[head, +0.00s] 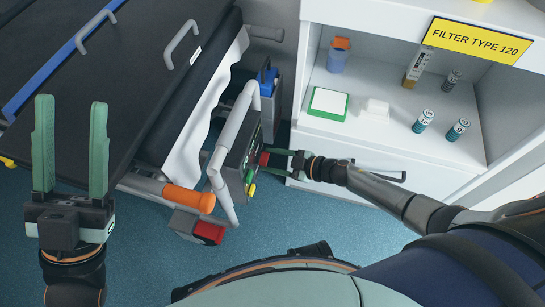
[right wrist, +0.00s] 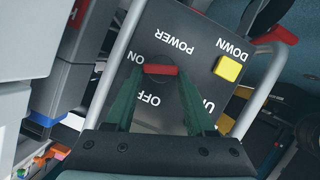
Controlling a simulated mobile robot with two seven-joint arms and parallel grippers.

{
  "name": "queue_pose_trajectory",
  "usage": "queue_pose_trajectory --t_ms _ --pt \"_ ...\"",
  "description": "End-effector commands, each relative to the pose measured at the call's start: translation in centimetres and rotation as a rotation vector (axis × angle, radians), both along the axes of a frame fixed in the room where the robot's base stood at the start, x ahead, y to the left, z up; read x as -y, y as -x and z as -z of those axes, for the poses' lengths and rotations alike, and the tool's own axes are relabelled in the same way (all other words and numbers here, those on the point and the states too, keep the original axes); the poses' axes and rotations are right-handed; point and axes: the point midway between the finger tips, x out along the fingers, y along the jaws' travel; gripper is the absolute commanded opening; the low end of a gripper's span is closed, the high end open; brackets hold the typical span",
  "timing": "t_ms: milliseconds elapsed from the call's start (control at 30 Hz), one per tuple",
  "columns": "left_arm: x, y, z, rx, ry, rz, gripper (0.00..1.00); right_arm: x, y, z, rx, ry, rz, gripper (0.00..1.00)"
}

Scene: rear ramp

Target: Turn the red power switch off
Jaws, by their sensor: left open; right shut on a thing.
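The red power switch (right wrist: 161,69) sits on a dark control panel (right wrist: 170,20) marked POWER, ON and OFF. In the right wrist view its red handle lies crosswise, with ON at its upper left and OFF below it. My right gripper (right wrist: 159,72) is shut on the switch, one green finger at each end of the handle. In the head view the switch (head: 264,158) shows as a small red patch at the tips of my right gripper (head: 272,158). My left gripper (head: 72,100) is open and empty, in front of the dark ramp at the left.
A yellow button (right wrist: 229,68) marked DOWN sits beside the switch. A grey tube frame (head: 219,160) surrounds the panel. An orange-ended handle (head: 188,198) and a red-ended block (head: 208,233) lie below. A white shelf unit (head: 390,150) stands right; blue floor (head: 150,240) is open in front.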

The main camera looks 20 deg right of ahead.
Motion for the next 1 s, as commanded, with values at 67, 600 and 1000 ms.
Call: queue_pose_trajectory --t_ms 67,600,1000 --pt "0.0 0.0 0.3 0.0 0.001 0.0 0.5 -0.1 0.3 0.3 0.056 0.039 0.004 0.0" --pt "0.5 -0.1 5.0 -0.022 -0.025 0.011 0.5 -0.4 0.8 1.2 0.48 0.326 0.005 0.0" --pt "1.1 -0.3 8.3 -0.035 -0.048 -0.002 0.5 -0.5 1.0 1.5 0.78 0.532 0.005 0.0"
